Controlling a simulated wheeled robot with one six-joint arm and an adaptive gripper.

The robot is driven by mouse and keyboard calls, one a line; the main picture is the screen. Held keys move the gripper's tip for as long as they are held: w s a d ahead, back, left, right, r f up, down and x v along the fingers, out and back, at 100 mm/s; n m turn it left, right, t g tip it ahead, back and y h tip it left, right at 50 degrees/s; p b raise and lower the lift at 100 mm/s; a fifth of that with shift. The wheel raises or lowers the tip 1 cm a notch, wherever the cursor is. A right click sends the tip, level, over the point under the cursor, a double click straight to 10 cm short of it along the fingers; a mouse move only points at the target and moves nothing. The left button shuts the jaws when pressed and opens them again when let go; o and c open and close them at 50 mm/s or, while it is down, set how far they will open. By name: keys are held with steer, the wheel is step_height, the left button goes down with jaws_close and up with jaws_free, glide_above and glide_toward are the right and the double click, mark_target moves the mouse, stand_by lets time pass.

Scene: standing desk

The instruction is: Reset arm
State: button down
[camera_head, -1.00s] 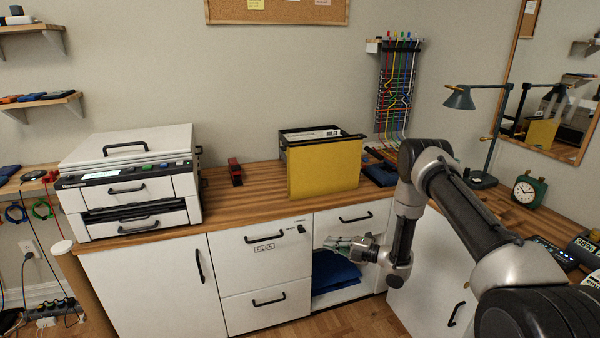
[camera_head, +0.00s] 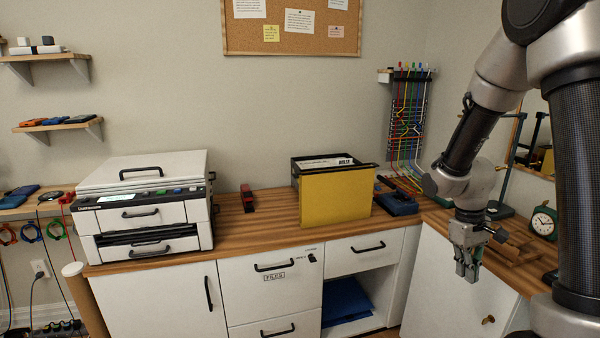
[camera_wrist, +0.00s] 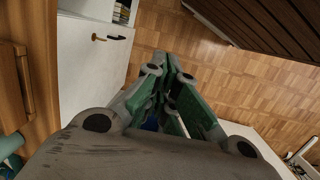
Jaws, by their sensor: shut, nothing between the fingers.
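My gripper (camera_head: 466,268) hangs at the right of the head view, pointing down, in front of the right-hand white cabinet and near the desk's front edge. It is shut and holds nothing. In the wrist view its green-sided fingers (camera_wrist: 168,75) come together over the wooden floor. My arm folds down from the top right and hides part of the desk's right side.
A printer (camera_head: 148,205), a yellow folder (camera_head: 336,196) in a black file holder and a red stapler (camera_head: 247,198) stand on the desk. A green clock (camera_head: 543,222) is close right of my gripper. The open cubby holds blue folders (camera_head: 346,300). Floor below is clear.

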steer(key=s+a+r+m+t, duration=0.1)
steer(key=s+a+r+t, duration=0.1)
steer(key=s+r, duration=0.6)
steer(key=s+a+r+m+t+y, duration=0.1)
steer(key=s+a+r+m+t, duration=0.1)
steer(key=s+r, duration=0.6)
step_height(320, 180, up, 6)
steer(key=shift+s+a+f+t+y, duration=0.2)
steer(key=shift+s+a+t+y, duration=0.15)
steer(key=shift+t, duration=0.45)
